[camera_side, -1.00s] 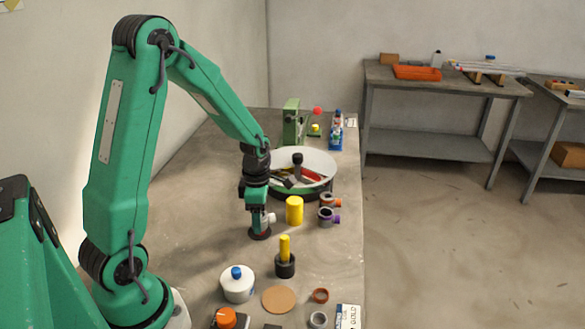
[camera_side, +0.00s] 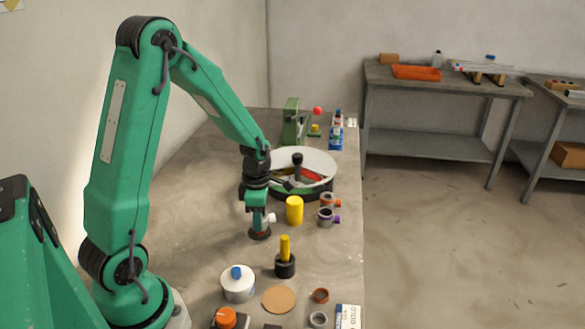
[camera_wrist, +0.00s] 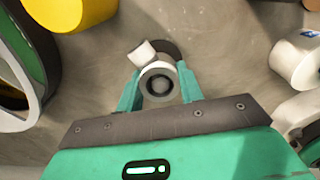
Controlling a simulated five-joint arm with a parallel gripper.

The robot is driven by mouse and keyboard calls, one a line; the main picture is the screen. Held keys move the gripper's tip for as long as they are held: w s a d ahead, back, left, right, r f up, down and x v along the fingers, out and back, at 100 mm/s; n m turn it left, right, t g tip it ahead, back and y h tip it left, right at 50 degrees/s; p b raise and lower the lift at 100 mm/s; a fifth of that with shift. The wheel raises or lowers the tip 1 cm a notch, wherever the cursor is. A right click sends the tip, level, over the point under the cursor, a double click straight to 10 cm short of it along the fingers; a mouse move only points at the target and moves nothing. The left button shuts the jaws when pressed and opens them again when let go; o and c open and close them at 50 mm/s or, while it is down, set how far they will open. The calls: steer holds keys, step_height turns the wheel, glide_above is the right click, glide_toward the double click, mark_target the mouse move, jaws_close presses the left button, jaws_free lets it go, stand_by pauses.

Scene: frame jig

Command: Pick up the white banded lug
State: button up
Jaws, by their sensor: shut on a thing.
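The white lug (camera_wrist: 143,54) is a short white cylinder with a dark round centre and a stub to one side. In the wrist view it sits between the two fingers of my gripper (camera_wrist: 160,85), which are shut on it. In the side view the lug's white stub (camera_side: 269,218) sticks out to the right of my gripper (camera_side: 258,214). Most of the lug is hidden there by the fingers, and I cannot make out its band. A dark round base (camera_side: 260,234) shows just under it; whether they touch is unclear.
A yellow cylinder (camera_side: 294,210) stands just right of my gripper. A yellow peg in a black holder (camera_side: 285,258) and a white pot with blue knob (camera_side: 238,286) stand in front. Bench left of the gripper is clear.

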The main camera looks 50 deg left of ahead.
steer(key=shift+r, duration=0.1)
steer(key=shift+r, duration=0.8)
steer(key=r, duration=0.1)
steer(key=d+r, duration=0.1)
steer(key=r, duration=0.1)
steer(key=shift+s, duration=0.1)
steer(key=s+d+r, duration=0.2)
steer(key=d+r, duration=0.4)
steer(key=d, duration=0.4)
steer(key=shift+d+r, duration=0.15)
steer(key=shift+d, duration=0.1)
steer(key=shift+s, duration=0.1)
steer(key=shift+r, duration=0.15)
steer(key=shift+r, duration=0.85)
steer(key=shift+a, duration=0.1)
